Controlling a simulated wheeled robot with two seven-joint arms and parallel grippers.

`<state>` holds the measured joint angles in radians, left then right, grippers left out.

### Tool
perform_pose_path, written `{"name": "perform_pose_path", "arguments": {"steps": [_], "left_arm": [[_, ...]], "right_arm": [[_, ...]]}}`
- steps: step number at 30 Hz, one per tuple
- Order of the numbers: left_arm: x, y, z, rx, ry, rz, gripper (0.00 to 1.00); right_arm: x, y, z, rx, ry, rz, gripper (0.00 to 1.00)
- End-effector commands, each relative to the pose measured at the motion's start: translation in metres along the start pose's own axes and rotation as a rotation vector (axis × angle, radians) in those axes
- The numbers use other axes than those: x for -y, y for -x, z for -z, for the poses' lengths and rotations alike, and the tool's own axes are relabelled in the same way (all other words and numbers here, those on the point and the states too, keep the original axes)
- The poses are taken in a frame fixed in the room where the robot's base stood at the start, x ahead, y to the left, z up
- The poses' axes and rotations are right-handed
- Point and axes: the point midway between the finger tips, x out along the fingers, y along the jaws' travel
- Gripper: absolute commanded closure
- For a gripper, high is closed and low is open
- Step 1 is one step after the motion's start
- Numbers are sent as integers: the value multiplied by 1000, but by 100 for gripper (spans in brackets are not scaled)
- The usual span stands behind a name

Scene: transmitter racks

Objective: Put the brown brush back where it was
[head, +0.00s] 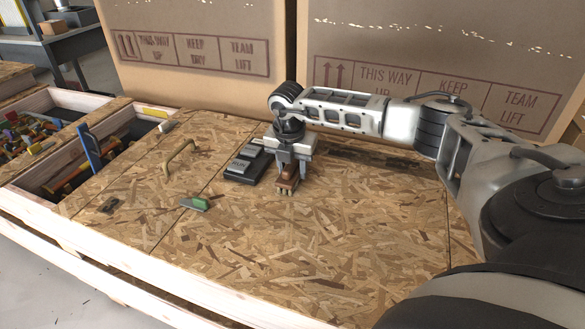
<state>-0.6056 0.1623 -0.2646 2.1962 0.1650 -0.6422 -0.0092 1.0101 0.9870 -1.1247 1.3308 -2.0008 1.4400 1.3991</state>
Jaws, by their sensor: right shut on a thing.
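The brown brush (287,181) is in my right gripper (288,168), near the middle of the wooden board top. The gripper points down and is shut on the brush's brown body. The brush's pale lower end shows below the fingers, at or just above the board; I cannot tell if it touches. A black tray-like block (243,175) with grey pieces on it lies just left of the gripper. My left gripper is not in view.
A green-handled tool (196,203), a small dark plate (110,205) and a curved handle (180,156) are on the board at left. Open bins with tools lie further left. Large cardboard boxes (200,60) stand behind. The board's front middle (270,260) is clear.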

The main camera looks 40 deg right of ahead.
Motion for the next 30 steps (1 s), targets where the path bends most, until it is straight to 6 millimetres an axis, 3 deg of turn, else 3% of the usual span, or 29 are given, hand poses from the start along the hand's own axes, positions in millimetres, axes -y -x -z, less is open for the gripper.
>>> {"name": "perform_pose_path", "arguments": {"steps": [8,9,11,12,23,30], "left_arm": [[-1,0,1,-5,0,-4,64],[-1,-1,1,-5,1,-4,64],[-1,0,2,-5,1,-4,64],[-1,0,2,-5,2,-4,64],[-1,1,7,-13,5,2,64],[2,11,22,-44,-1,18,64]], "right_arm": [[0,-2,0,0,-1,-1,82],[0,-2,0,0,-1,0,58],[0,-1,0,0,-1,0,41],[0,-1,0,0,-1,0,39],[0,7,0,0,-1,-2,39],[-1,53,-1,2,0,-5,39]]}}
